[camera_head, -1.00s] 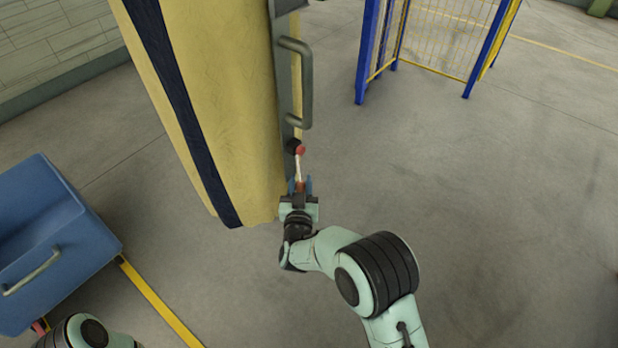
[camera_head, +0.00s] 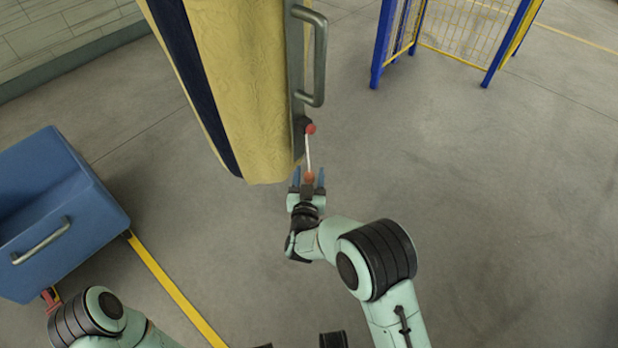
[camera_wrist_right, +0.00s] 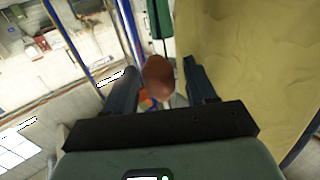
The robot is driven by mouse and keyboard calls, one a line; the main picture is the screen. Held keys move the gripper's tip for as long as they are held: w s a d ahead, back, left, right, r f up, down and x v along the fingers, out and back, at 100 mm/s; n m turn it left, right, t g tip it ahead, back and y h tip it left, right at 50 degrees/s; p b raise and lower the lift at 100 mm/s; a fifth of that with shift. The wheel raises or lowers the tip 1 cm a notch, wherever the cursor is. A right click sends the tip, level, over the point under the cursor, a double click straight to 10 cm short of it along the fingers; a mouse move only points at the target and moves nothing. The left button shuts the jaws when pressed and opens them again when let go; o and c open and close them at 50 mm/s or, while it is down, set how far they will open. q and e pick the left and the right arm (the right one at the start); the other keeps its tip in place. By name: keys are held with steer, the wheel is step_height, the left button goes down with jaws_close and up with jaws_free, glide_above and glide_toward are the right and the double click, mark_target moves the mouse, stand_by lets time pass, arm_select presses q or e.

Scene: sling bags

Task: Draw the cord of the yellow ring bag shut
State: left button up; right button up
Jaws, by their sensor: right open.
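The yellow bag (camera_head: 250,95) hangs at upper centre with a dark blue stripe down its left side; its top is cut off. It also fills the right of the right wrist view (camera_wrist_right: 235,70). Beside its right edge, a short pale cord (camera_head: 308,152) runs down from a red ball (camera_head: 311,128) to a reddish-brown knob (camera_head: 309,177). My right gripper (camera_head: 308,181) is open below the bag's lower right corner. In the right wrist view, the knob (camera_wrist_right: 159,77) shows between its two spread fingers. Only part of my left arm shows, at lower left.
A grey metal post with a handle (camera_head: 319,60) runs along the bag's right edge. A blue cart (camera_head: 85,235) stands at left, near a yellow floor line (camera_head: 175,290). A blue and yellow mesh fence (camera_head: 470,35) stands at upper right. Floor to the right is clear.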

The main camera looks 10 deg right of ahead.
arm_select(q)
steer(key=w+r+t+p, duration=0.2)
steer(key=w+r, duration=0.3)
steer(key=shift+w+d+p, duration=0.15)
steer(key=shift+d+p, duration=0.25)
steer(key=shift+d, duration=0.05)
arm_select(e)
steer(key=v, duration=1.3)
steer(key=shift+s, duration=0.2)
